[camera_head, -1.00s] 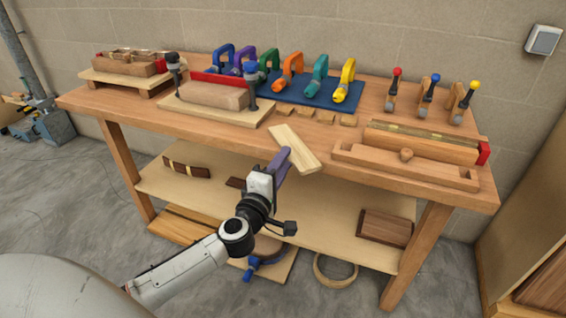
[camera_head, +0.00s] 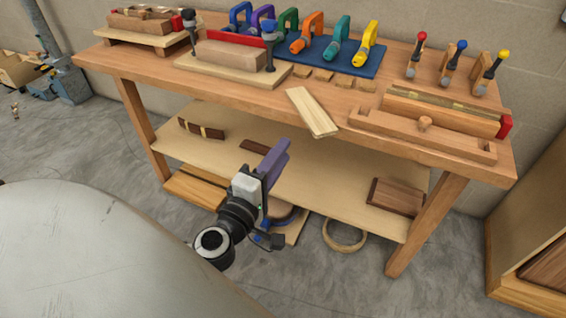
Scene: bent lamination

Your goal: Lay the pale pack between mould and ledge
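The pale pack (camera_head: 312,112) is a thin, light wooden strip lying on the bench top, its near end at the front edge. What looks like the mould (camera_head: 232,55) is a brown wooden block on a pale base board at the bench's left middle. A red strip (camera_head: 222,36), perhaps the ledge, runs behind it. The gap between them is mostly hidden by the block. My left gripper (camera_head: 275,160), with purple fingers, is in front of the bench, below and left of the pack and apart from it. Its finger opening is not clear. My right gripper is not in view.
Several coloured clamps (camera_head: 365,43) lie on a blue mat (camera_head: 345,67). Small wooden blocks (camera_head: 320,74) lie before it. A long wooden fixture (camera_head: 425,130) is at right. A lower shelf (camera_head: 330,190) runs beneath.

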